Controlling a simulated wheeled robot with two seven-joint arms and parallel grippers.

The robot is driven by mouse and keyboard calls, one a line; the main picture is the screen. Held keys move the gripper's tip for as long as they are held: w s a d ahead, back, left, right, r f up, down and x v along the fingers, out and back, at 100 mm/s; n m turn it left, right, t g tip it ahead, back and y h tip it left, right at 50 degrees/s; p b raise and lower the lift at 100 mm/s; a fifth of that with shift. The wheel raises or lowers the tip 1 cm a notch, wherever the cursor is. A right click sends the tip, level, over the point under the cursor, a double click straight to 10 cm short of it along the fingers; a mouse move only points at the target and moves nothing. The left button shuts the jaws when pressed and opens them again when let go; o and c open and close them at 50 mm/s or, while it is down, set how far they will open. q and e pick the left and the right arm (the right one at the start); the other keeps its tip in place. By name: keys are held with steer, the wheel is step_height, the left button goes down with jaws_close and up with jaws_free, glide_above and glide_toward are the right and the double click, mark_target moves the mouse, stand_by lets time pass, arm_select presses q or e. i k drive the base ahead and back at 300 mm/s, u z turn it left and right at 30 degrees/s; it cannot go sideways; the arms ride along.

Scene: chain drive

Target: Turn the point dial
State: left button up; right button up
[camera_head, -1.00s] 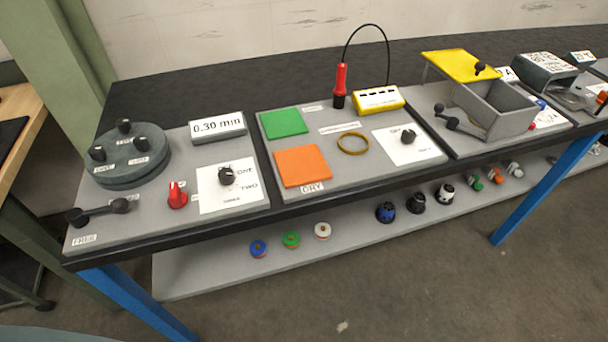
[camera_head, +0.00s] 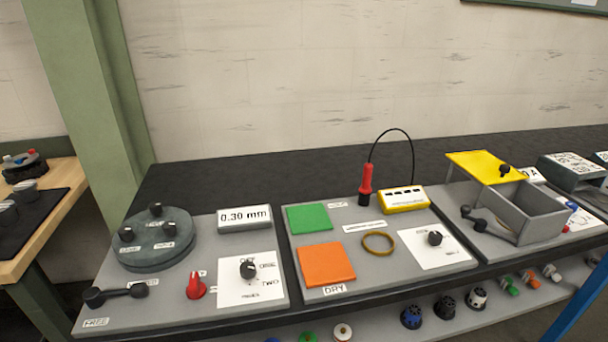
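No knob carries a label that I can read as "point". A black knob (camera_head: 248,269) sits on a white card (camera_head: 251,291) on the left panel, with small words around it, "TWO" among them. A red pointer knob (camera_head: 195,286) stands just left of that card. Another black knob (camera_head: 435,238) sits on a white card (camera_head: 438,256) on the middle panel; its lettering is too small to read. Neither of my grippers is in view.
A round grey disc (camera_head: 153,252) with black knobs, a black lever (camera_head: 115,293) and a "0.30 mm" display (camera_head: 244,218) share the left panel. Green (camera_head: 309,218) and orange (camera_head: 326,265) squares and a yellow box (camera_head: 404,199) are on the middle panel. A grey bin (camera_head: 526,212) stands right.

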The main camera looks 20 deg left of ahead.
mark_target(248, 269)
steer(key=u, duration=1.45)
